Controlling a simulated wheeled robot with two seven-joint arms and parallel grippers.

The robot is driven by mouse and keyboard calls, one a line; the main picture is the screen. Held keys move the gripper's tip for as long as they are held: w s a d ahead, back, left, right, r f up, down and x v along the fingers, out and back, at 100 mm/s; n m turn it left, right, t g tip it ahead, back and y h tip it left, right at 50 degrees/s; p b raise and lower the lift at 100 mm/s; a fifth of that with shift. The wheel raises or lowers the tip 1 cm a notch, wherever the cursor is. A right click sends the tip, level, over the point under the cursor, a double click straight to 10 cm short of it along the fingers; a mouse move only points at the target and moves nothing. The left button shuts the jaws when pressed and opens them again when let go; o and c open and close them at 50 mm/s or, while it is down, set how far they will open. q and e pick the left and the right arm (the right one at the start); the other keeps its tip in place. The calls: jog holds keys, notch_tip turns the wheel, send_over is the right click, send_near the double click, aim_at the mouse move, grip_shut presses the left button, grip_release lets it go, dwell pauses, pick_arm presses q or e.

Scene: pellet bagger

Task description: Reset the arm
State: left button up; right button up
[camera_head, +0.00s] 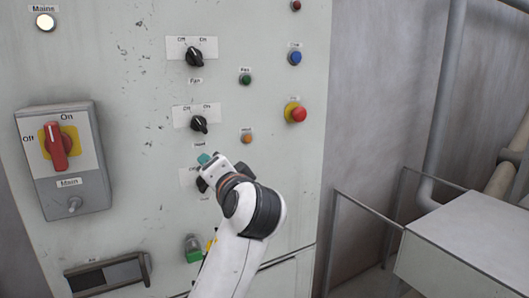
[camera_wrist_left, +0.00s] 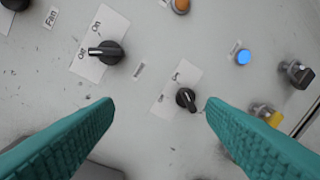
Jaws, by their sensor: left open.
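My left gripper (camera_head: 208,164) is in front of the lower middle of the pale control panel (camera_head: 120,90). In the left wrist view its two teal fingers (camera_wrist_left: 160,105) are spread wide with nothing between them. A small black knob (camera_wrist_left: 186,98) on a white label plate shows beyond the fingertips, nearer the right finger; I see no contact. In the head view the gripper and wrist hide part of that plate (camera_head: 187,178). My right gripper is in neither view.
Two black selector knobs (camera_head: 194,57) (camera_head: 199,124) sit above the gripper. A red emergency button (camera_head: 295,112) and an orange button (camera_head: 246,136) are to the right. The red main switch (camera_head: 56,146) is at left. A green-based fitting (camera_head: 193,249) sits below. A grey box (camera_head: 470,240) stands at lower right.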

pick_arm(q)
jog(key=s+a+f+g+h, duration=0.2)
jog(key=f, duration=0.8)
jog(key=s+a+f+g+h, duration=0.1)
jog(key=s+f+h, duration=0.1)
jog(key=f, duration=0.9)
jog(key=s+a+f+n+g+h, duration=0.2)
jog(key=s+f+g, duration=0.2)
jog(key=s+f, duration=0.9)
jog(key=s+a+f+n+g+h, duration=0.1)
jog(key=s+f+g+h, duration=0.2)
jog(key=s+f, duration=0.95)
jog(key=s+f+g, duration=0.1)
jog(key=s+f, duration=0.2)
jog(key=f, duration=0.8)
jog(key=s+f+g, duration=0.1)
jog(key=s+f, duration=0.2)
jog(key=f, duration=0.8)
jog(key=s+a+f+g, duration=0.1)
jog(key=s+a+f, duration=0.2)
jog(key=s+f, duration=1.3)
jog(key=shift+f+y, duration=0.3)
jog(key=shift+f, duration=0.05)
